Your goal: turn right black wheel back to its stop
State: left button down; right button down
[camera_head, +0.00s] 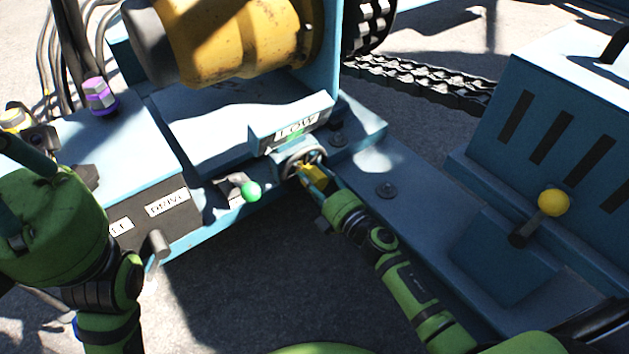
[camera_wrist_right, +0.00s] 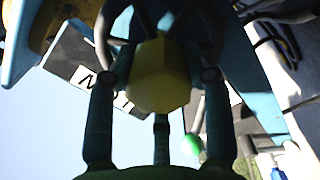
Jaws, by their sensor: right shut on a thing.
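The black wheel (camera_head: 318,155) sits on the blue machine's front, just below a small labelled panel (camera_head: 296,130). In the head view my right gripper (camera_head: 312,175) is at the wheel, its fingers around a yellow faceted knob. In the right wrist view that yellow knob (camera_wrist_right: 158,75) fills the space between the fingers, with dark parts of the wheel behind it. The knob hides much of the wheel, so its turned angle cannot be told. My left gripper (camera_head: 15,180) is at the left edge, partly cut off and away from the wheel.
A green ball knob (camera_head: 251,192) stands close left of the wheel. A yellow ball lever (camera_head: 553,203) is on the right cabinet. A yellow drum (camera_head: 235,40) is above. A grey lever (camera_head: 158,245) sticks out beside the DRIVE label. Open ground lies in front.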

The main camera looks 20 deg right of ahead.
jog(key=shift+a+r+n+y, duration=0.25)
jog(key=shift+a+n+y, duration=0.2)
jog(key=shift+n, duration=0.75)
jog(key=shift+c, duration=2.3)
grip_release()
jog(key=shift+f, duration=0.1)
jog(key=shift+h, duration=0.25)
jog(key=shift+d+f, duration=0.1)
jog(key=shift+s, duration=0.1)
jog(key=v, duration=1.1)
jog(key=shift+s, duration=0.4)
jog(key=shift+d, duration=0.1)
